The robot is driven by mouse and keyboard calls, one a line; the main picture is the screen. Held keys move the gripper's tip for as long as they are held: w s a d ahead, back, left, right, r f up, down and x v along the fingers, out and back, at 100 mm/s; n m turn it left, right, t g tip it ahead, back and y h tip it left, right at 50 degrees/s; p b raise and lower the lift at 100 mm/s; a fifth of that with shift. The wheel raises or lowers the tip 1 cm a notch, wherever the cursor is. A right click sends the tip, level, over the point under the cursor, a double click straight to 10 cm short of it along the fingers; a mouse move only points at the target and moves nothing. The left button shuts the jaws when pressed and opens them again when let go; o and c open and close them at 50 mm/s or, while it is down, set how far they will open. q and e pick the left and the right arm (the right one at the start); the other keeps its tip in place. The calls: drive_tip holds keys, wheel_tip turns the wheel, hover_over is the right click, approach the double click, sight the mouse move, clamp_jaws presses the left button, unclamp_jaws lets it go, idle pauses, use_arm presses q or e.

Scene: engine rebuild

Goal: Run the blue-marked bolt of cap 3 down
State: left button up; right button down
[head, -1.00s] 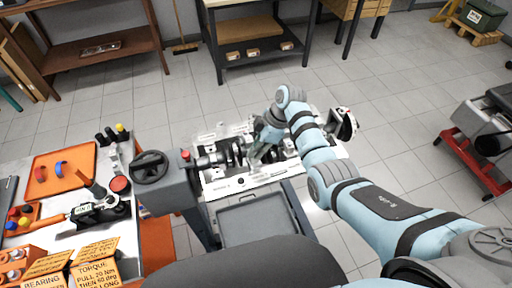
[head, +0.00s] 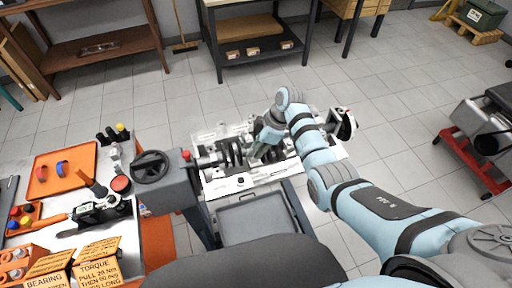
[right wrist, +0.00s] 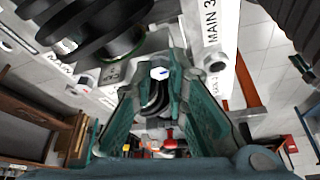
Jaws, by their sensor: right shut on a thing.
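The engine block (head: 222,187) lies on the stand, with the dark crankshaft (head: 236,153) along its middle. My right gripper (head: 258,148) reaches down over the block beside the crankshaft. In the right wrist view, a bolt head with a blue mark (right wrist: 159,73) sits between the teal fingertips of my right gripper (right wrist: 160,82), which is shut on it. A label reading "MAIN 3" (right wrist: 212,28) is beside it. The seating of the bolt and most of cap 3 are hidden by the fingers. My left gripper is in neither view.
A grey tray (head: 250,222) hangs below the block. The stand's handwheel (head: 151,167) is to its left.

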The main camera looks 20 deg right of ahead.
idle(0.8)
drive_tip(key=c, duration=1.8)
unclamp_jaws()
drive_tip(key=shift+c, duration=0.2)
drive_tip(key=v, duration=1.2)
